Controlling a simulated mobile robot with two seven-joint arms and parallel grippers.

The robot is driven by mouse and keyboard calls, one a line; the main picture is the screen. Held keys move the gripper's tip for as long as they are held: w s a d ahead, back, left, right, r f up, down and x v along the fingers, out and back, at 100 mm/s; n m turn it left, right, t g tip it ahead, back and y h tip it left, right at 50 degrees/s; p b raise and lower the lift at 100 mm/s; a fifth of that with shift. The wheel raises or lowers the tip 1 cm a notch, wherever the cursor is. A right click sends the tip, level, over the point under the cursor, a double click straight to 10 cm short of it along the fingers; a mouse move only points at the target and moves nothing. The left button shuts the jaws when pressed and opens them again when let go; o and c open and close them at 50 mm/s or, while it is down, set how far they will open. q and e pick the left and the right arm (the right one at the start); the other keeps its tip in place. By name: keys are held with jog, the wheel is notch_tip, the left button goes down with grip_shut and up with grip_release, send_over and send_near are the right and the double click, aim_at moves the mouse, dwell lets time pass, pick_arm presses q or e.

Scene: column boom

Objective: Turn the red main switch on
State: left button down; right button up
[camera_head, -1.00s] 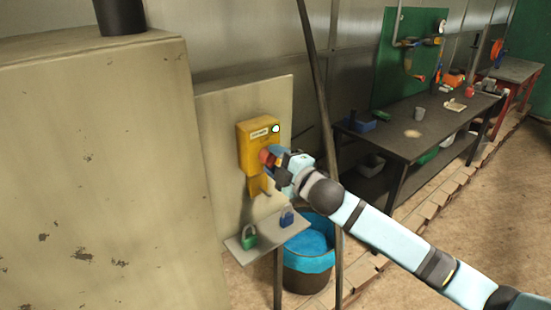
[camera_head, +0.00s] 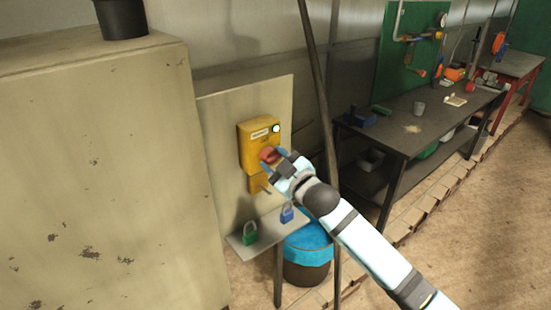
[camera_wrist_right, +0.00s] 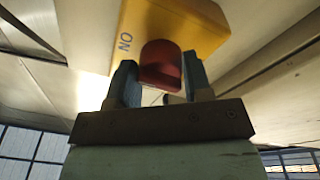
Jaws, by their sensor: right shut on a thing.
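The red main switch (camera_head: 268,153) is a red knob on the front of a yellow box (camera_head: 252,137) fixed to a pale upright panel. In the right wrist view the red knob (camera_wrist_right: 160,65) sits between the two fingers of my right gripper (camera_wrist_right: 159,84), which is shut on it. Lettering shows on the yellow box (camera_wrist_right: 190,22) beside the knob. In the head view my right gripper (camera_head: 278,166) reaches the knob from the lower right and covers part of it. A small round lamp (camera_head: 276,128) on the box looks white. My left gripper is not in view.
A green padlock (camera_head: 250,237) and a blue padlock (camera_head: 287,215) are at a small shelf below the box. A bin with a blue liner (camera_head: 308,247) stands under it. A thin dark post (camera_head: 322,100) rises beside the panel. A workbench (camera_head: 405,138) stands to the right.

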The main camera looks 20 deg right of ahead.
jog(key=shift+f, duration=0.1)
jog(key=shift+a, duration=0.1)
dwell(0.3)
jog(key=o, duration=0.9)
jog(key=b+v, duration=0.2)
jog(key=v, duration=1.2)
jog(key=shift+w, duration=0.1)
jog(key=s+a+f+m+g+h+p, duration=0.1)
jog(key=s+a+f+m+g+p, duration=0.1)
jog(key=s+f, duration=0.8)
jog(key=s+a+f+m+g+h+p, duration=0.2)
jog(key=s+f+m+g, duration=0.3)
jog(key=s+f, duration=0.6)
notch_tip(320, 180, down, 8)
jog(key=shift+s+a+f+m, duration=0.2)
jog(key=shift+s+a+m, duration=0.1)
jog(key=shift+m, duration=0.2)
